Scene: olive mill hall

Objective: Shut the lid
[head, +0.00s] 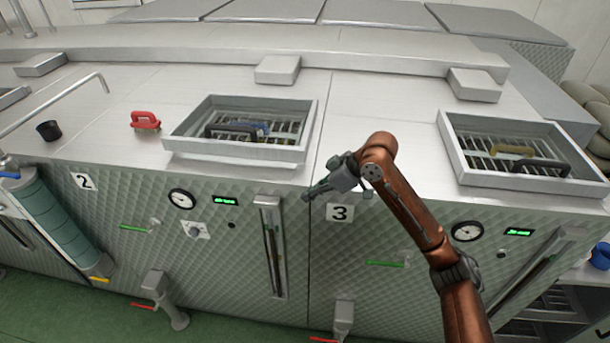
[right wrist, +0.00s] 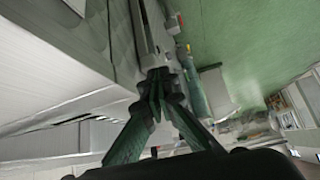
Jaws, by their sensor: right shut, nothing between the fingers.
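Two raised rectangular metal hatches stand on the machine tops in the head view. The left hatch (head: 172,142) and the right hatch (head: 454,155) both show slatted grates inside, so neither opening is covered. Dark handles lie across both. A thin pale strip runs along the left hatch's front; I cannot tell whether it is a lid. My right gripper (head: 308,195) is shut and empty, below and right of the left hatch, before the quilted front near the "3" plate. Its green fingers meet in the right wrist view (right wrist: 158,82). My left gripper is out of view.
A red handle (head: 145,120) and a black cup (head: 48,131) are on the top at left. Gauges (head: 181,199), green levers (head: 139,227) and a vertical slotted bracket (head: 269,245) project from the front. The steel between the hatches is mostly clear.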

